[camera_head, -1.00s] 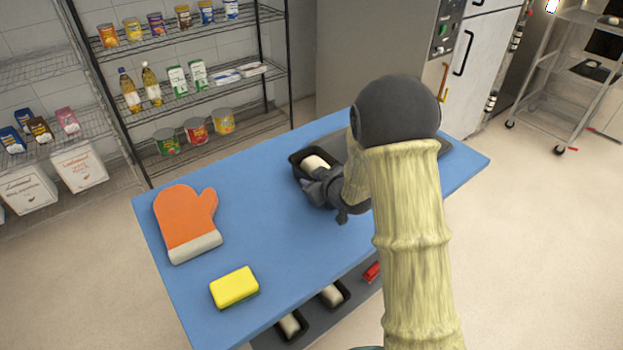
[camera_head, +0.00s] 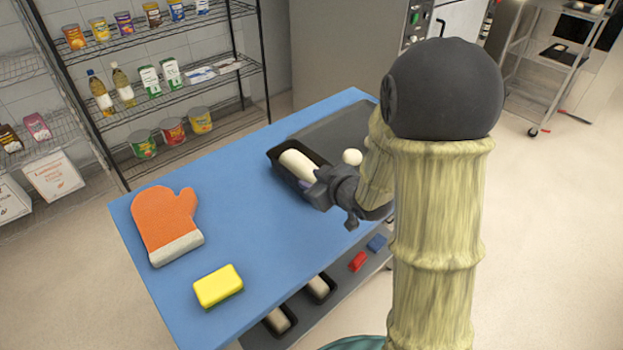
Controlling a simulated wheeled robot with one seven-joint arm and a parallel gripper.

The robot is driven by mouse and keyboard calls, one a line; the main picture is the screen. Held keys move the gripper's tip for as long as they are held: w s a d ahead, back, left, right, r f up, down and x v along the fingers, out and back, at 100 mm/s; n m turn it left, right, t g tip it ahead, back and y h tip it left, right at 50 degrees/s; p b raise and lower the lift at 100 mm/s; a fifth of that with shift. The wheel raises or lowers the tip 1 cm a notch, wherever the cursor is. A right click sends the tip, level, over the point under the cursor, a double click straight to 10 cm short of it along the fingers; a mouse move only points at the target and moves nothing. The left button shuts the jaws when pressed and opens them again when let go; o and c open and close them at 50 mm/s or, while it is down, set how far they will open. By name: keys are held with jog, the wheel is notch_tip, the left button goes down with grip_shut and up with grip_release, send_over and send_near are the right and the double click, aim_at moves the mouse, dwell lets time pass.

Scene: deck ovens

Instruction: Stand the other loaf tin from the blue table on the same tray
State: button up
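A black loaf tin (camera_head: 275,159) with pale dough in it is at the far middle of the blue table (camera_head: 225,190). It is beside a flat dark tray (camera_head: 335,125), and whether it overlaps the tray's edge is unclear. My gripper (camera_head: 312,192) is at the tin's near right end, close to or touching its wall. My fingers are small and partly hidden, so whether they are closed on the wall cannot be told. Two more black loaf tins with dough, one (camera_head: 322,289) and another (camera_head: 280,321), show low under the table's near edge. My arm hides part of the dark tray.
A white ball (camera_head: 352,157) shows by the tray. An orange oven mitt (camera_head: 167,222) and a yellow sponge (camera_head: 218,286) lie on the table's left. Red (camera_head: 357,261) and blue (camera_head: 376,243) items lie below. A wire shelf (camera_head: 160,95) stands behind; a rack trolley (camera_head: 555,65) stands far right.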

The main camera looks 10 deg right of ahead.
dwell(0.3)
jog(key=s+d+f+m+g+h, duration=0.1)
jog(key=s+d+m+g+h, duration=0.2)
jog(key=s+d+m+h, duration=0.1)
jog(key=s+d+h, duration=0.1)
jog(key=s+d, duration=0.1)
jog(key=s, duration=0.1)
jog(key=shift+d+f+m, duration=0.3)
jog(key=s+m+g, duration=0.1)
jog(key=s, duration=0.2)
jog(key=s+m+g, duration=0.1)
jog(key=s+g, duration=0.1)
jog(key=s, duration=0.2)
jog(key=s+m+g, duration=0.1)
jog(key=s+g, duration=0.1)
jog(key=s, duration=0.2)
jog(key=shift+s+d+f+m+h, duration=0.15)
jog(key=shift+s+f+m+h, duration=0.1)
jog(key=shift+m+h, duration=0.05)
jog(key=shift+c, duration=0.2)
jog(key=shift+c, duration=0.9)
jog(key=shift+s, duration=0.1)
